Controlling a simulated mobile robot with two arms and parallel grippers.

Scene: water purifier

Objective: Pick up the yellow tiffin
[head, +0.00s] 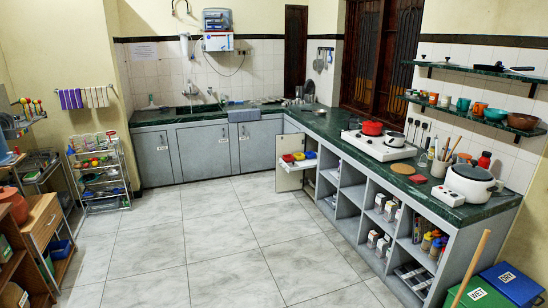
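The door stands out from the counter corner, in the middle of the picture. Neither of my grippers is in view.
A green-topped counter (340,134) runs along the back and right walls, with a stove (378,146) and a rice cooker (470,183). Wet and dry bins stand front right. Shelves and a wire rack (100,172) stand left. The tiled floor (220,240) between is clear.

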